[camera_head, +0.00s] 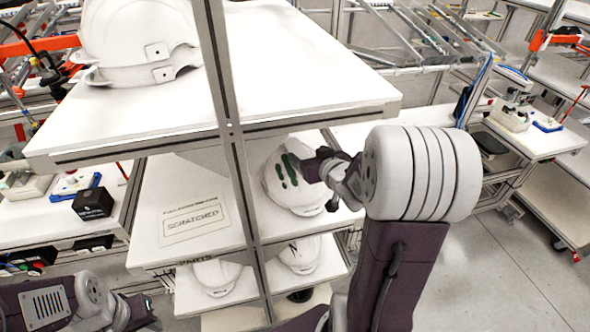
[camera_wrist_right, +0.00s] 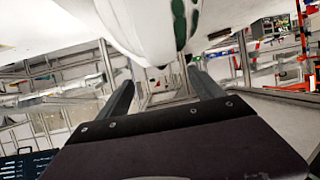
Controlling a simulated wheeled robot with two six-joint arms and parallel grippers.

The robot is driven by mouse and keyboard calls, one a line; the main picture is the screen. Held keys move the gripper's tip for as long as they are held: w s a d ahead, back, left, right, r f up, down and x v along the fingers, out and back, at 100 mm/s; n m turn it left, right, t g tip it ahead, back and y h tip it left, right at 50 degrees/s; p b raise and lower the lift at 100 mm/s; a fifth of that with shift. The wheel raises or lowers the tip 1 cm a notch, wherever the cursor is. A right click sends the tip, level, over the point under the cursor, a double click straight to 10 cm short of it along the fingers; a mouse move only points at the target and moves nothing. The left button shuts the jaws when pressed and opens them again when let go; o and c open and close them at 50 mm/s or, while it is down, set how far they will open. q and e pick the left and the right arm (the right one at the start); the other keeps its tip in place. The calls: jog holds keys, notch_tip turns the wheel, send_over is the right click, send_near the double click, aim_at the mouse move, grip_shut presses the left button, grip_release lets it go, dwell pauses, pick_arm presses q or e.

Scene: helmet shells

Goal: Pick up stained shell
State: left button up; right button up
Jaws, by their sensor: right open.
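The stained shell is a white helmet shell with dark green smears (camera_head: 284,188). It sits on the middle shelf (camera_head: 193,240), right of a label reading "SCRATCHED". My right gripper (camera_head: 318,180) is at the shell's right side, its fingers partly hidden by its own wrist. In the right wrist view the fingers (camera_wrist_right: 160,77) are spread apart, and the white shell with green marks (camera_wrist_right: 148,25) is at the top, just beyond and between them. Contact cannot be made out. My left gripper (camera_head: 143,314) is low at the left edge; its fingers are unclear.
White shells (camera_head: 138,40) stand on the top shelf (camera_head: 300,75). More shells (camera_head: 217,275) are on the lower shelf. A metal post (camera_head: 232,130) stands in front of the shelves, left of the stained shell. Open floor (camera_head: 510,265) lies at the right.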

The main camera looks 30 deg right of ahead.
aim_at(296, 148)
jog(key=x, duration=0.3)
jog(key=shift+w+d+f, duration=0.1)
jog(key=shift+w+f, duration=0.1)
jog(key=shift+w, duration=0.1)
jog(key=x, duration=0.1)
jog(key=p+x, duration=0.1)
jog(key=x, duration=0.2)
jog(key=shift+w+a+f, duration=0.2)
jog(key=shift+w+a, duration=0.15)
jog(key=shift+a, duration=0.05)
jog(key=shift+w+f, duration=0.2)
jog(key=shift+w, duration=0.05)
jog(key=shift+s+r, duration=0.1)
jog(key=shift+s, duration=0.05)
jog(key=c, duration=0.6)
grip_shut()
